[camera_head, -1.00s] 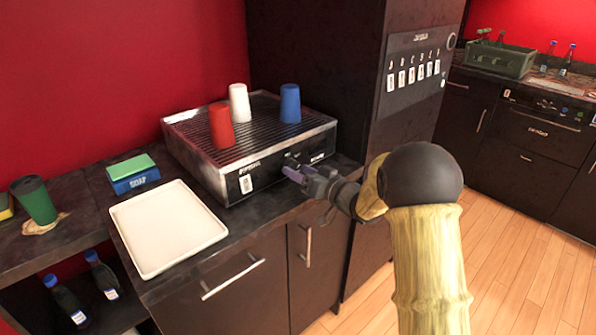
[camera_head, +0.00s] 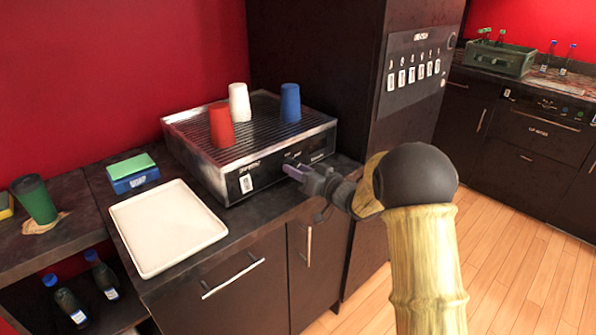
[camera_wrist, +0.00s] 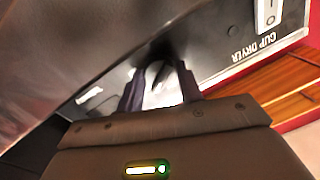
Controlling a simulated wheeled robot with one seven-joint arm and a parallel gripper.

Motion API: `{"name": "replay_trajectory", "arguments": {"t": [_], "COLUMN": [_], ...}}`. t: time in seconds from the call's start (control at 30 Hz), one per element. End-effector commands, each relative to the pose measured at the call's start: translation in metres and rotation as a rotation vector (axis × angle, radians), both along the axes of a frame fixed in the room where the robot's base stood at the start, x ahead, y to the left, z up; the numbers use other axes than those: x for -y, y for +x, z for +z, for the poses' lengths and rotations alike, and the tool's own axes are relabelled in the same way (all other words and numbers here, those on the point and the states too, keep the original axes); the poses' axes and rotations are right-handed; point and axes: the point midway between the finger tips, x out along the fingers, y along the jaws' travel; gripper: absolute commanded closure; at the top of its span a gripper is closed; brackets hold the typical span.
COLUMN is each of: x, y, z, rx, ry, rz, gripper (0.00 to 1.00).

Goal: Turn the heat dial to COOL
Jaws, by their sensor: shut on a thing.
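The cup dryer (camera_head: 235,180) is a metal box with a ribbed top and a black front panel, standing on the dark counter. It also shows in the wrist view (camera_wrist: 215,55), with its "CUP DRYER" label upside down. My gripper (camera_head: 289,169) is at the right part of the front panel. In the wrist view my gripper (camera_wrist: 158,68) has its two dark fingers against the panel, closed on a dark part that I take for the heat dial. The fingers and shadow hide most of the dial, so its pointer and the COOL mark cannot be read.
Red (camera_head: 221,126), white (camera_head: 239,103) and blue (camera_head: 290,103) cups stand upside down on the dryer. A white tray (camera_head: 168,228) lies at front left. A white rocker switch (camera_head: 246,184) is left on the panel. A tall dark cabinet (camera_head: 330,60) stands behind right.

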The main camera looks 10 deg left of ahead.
Motion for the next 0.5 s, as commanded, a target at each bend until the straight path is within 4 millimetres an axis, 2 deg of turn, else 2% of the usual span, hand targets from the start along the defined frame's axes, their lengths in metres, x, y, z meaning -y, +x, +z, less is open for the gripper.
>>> {"name": "replay_trajectory", "arguments": {"t": [0.5], "x": [0.0003], "y": [0.0005], "z": [-0.0004], "rx": [0.24], "ry": [-0.21], "rz": [0.0], "gripper": [0.87]}}
